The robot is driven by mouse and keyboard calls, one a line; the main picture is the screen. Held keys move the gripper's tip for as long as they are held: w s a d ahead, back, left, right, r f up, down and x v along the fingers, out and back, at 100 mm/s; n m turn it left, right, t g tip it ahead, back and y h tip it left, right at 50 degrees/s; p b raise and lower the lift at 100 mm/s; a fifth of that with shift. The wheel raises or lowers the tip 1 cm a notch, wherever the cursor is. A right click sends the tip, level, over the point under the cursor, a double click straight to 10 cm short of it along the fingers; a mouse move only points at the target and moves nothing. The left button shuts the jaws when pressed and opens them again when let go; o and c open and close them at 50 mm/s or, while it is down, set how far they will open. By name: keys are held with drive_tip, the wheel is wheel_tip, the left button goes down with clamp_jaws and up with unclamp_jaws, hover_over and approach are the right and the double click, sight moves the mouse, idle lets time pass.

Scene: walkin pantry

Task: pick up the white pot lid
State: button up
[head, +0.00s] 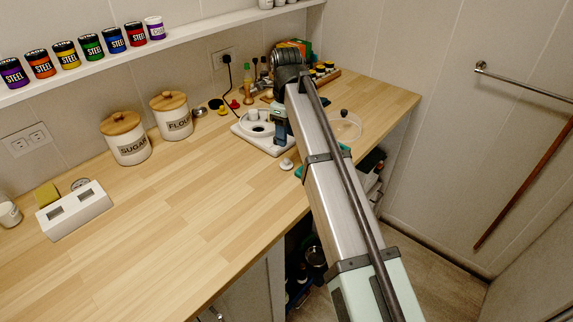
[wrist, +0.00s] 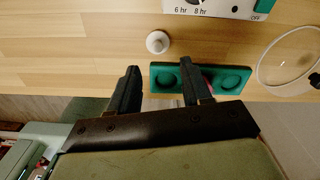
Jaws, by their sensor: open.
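The white pot lid (wrist: 157,41) is a small round white piece with a knob, lying on the wooden counter. In the head view it shows as a small white piece (head: 286,164) near the counter's front edge. My gripper (wrist: 160,68) is open and empty. In the wrist view its two dark fingers point toward the lid, which appears just beyond the fingertips and roughly between them, apart from both. In the head view my gripper (head: 280,138) is partly hidden by my arm.
A teal tray with round recesses (wrist: 203,92) lies partly behind the right finger. A white cooker with a dial (wrist: 220,8) stands beyond the lid. A clear glass lid with a dark knob (wrist: 284,64) is to the right. Open counter (wrist: 70,50) lies left.

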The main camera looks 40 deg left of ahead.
sight(287, 159)
wheel_tip(287, 159, down, 3)
drive_tip(key=shift+s+d+f, duration=0.1)
drive_tip(key=shift+f, duration=1.2)
drive_tip(key=shift+s+d+f, duration=0.1)
drive_tip(key=shift+f, duration=1.15)
clamp_jaws()
